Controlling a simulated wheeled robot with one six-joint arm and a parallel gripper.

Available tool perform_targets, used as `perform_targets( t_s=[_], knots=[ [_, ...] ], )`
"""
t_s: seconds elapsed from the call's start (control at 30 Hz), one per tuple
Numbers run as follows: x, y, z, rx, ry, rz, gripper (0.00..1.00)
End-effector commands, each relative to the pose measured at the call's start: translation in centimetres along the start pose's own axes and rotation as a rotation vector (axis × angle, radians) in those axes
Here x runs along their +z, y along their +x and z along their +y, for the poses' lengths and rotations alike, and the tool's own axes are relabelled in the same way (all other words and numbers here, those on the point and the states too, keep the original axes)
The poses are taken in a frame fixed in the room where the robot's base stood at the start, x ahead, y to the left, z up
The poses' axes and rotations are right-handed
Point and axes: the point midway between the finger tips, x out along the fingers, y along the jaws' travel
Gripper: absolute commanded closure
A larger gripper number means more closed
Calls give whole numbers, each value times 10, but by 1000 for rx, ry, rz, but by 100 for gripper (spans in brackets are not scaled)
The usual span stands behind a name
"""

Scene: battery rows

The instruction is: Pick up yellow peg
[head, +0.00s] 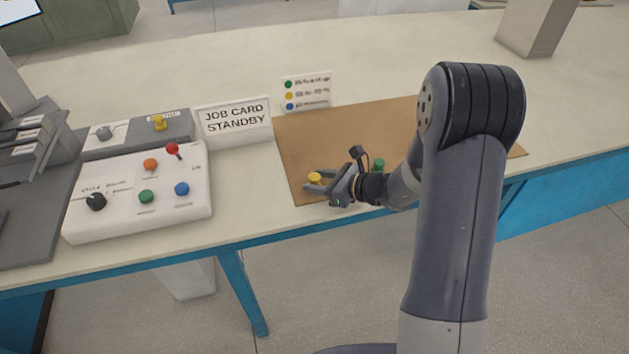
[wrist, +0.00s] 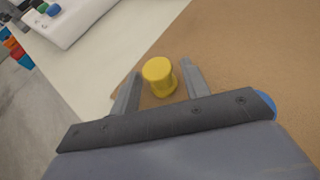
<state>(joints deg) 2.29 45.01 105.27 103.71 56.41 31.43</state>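The yellow peg (head: 315,178) stands upright on the brown mat (head: 300,142), near the mat's front left corner. It also shows in the wrist view (wrist: 158,74), with a round flat top. My gripper (head: 317,182) is low over the mat and open, with one finger on each side of the peg. In the wrist view my gripper's fingers (wrist: 162,80) have gaps to the peg, the gap on the right looking a little wider. The peg's lower part is partly shaded between the fingers.
A green peg (head: 379,164) stands on the mat behind my wrist. A blue round thing (wrist: 264,104) shows partly behind my gripper. A white control panel (head: 120,215) with coloured knobs, a job card sign (head: 234,121) and a colour list card (head: 306,91) stand nearby.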

Motion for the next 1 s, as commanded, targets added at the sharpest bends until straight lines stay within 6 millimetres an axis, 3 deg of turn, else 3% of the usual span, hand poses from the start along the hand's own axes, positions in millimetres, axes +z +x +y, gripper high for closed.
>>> perform_targets(
  t_s=[0.47, 0.77, 1.0],
  knots=[
    [0, 0, 0, 0, 0, 0, 96],
    [5, -2, 0, 0, -2, -1, 96],
    [39, -16, 0, -2, -7, -2, 96]
  ],
)
